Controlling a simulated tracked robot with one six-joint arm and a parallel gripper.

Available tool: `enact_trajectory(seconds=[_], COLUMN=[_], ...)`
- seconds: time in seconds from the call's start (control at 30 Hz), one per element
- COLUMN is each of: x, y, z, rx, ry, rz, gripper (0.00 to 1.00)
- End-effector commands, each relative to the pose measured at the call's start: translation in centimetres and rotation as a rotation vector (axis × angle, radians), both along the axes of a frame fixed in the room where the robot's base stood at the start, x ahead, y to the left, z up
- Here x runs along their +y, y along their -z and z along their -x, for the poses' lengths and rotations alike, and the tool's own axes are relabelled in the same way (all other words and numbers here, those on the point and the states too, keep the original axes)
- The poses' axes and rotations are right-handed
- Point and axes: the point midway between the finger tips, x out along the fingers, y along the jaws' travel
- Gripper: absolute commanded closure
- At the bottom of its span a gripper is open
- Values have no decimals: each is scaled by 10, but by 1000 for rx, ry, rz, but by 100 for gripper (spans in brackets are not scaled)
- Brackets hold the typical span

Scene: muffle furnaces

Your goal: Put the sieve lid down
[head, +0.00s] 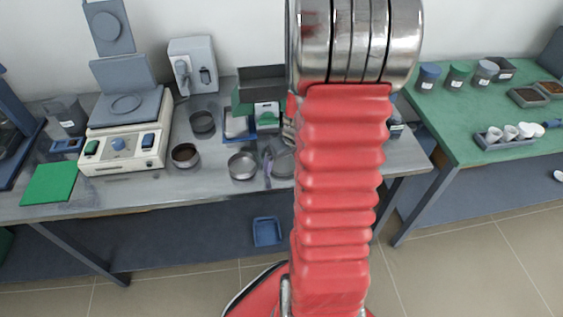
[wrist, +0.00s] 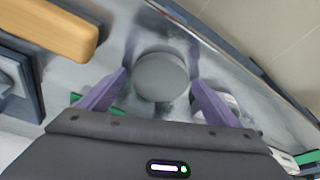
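The sieve lid (wrist: 162,77) is a plain grey disc in the middle of the wrist view. It also shows in the head view as a grey round shape (head: 282,160) near the front edge of the grey bench, partly hidden by my arm. My gripper (wrist: 160,75) has its two purple fingers on opposite sides of the lid, close against its rim. In the head view one purple finger (head: 268,172) shows at the lid's left side. Whether the lid touches anything below is hard to see.
Left of the lid stand an open round sieve (head: 242,166) and two more sieves (head: 185,155) (head: 202,122). A scale-like white instrument (head: 125,140) and a green mat (head: 50,184) are farther left. The grey bench (head: 215,185) has a close front edge. A green table (head: 455,125) stands right.

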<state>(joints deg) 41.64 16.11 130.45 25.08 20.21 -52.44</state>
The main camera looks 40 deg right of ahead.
Motion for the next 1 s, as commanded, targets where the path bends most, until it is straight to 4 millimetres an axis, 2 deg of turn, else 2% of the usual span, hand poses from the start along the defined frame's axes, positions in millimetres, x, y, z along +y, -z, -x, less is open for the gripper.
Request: enact_trajectory(seconds=[0.27, 0.47, 1.0], x=[0, 0, 4], y=[0, -8, -66], z=[0, 1, 18], rx=[0, -3, -4], ry=[0, 0, 1], rz=[0, 2, 3], gripper=[12, 12, 12])
